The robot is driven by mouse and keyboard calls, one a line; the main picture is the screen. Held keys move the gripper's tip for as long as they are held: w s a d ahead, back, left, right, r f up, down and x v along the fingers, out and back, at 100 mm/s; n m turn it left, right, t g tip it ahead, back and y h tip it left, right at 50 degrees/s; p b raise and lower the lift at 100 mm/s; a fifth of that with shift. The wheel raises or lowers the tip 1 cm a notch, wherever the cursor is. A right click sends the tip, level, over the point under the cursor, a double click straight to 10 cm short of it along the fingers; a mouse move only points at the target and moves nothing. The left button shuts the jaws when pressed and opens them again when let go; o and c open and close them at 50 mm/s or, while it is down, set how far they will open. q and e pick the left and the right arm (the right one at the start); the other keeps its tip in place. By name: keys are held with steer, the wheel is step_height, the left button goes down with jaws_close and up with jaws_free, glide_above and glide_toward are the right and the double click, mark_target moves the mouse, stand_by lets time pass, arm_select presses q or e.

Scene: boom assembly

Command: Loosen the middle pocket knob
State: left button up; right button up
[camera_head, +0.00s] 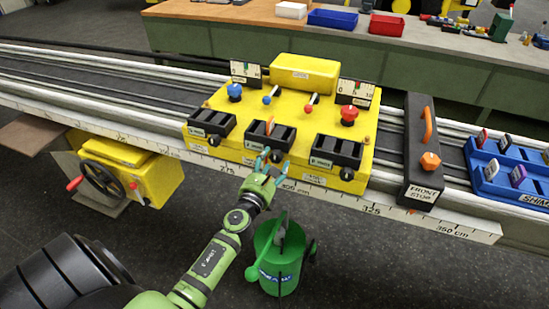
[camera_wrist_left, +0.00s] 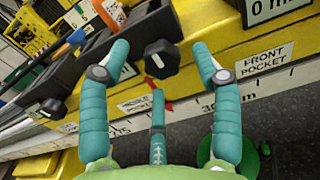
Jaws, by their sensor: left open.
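The middle pocket is a black holder (camera_head: 286,138) on the front of the yellow carriage (camera_head: 233,152), with an orange handle standing in it. Its black faceted knob shows in the left wrist view (camera_wrist_left: 161,59), on the yellow front face. My left gripper (camera_head: 264,158) is just in front of the middle pocket. In the left wrist view the gripper (camera_wrist_left: 160,62) is open, its teal fingers spread on both sides of the knob, with a third finger below. I see no finger closed on the knob. In the head view the fingers partly cover that area. My right gripper is not in view.
Another pocket knob (camera_wrist_left: 51,108) is left of the fingers. The right pocket (camera_head: 337,152) is close by. A black front stop (camera_head: 421,150) and a blue shim tray (camera_head: 510,180) stand further right. A green can (camera_head: 278,270) is below the rail.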

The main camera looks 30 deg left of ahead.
arm_select(q)
steer(key=shift+x, duration=1.15)
steer(key=shift+c, duration=0.4)
steer(key=c, duration=1)
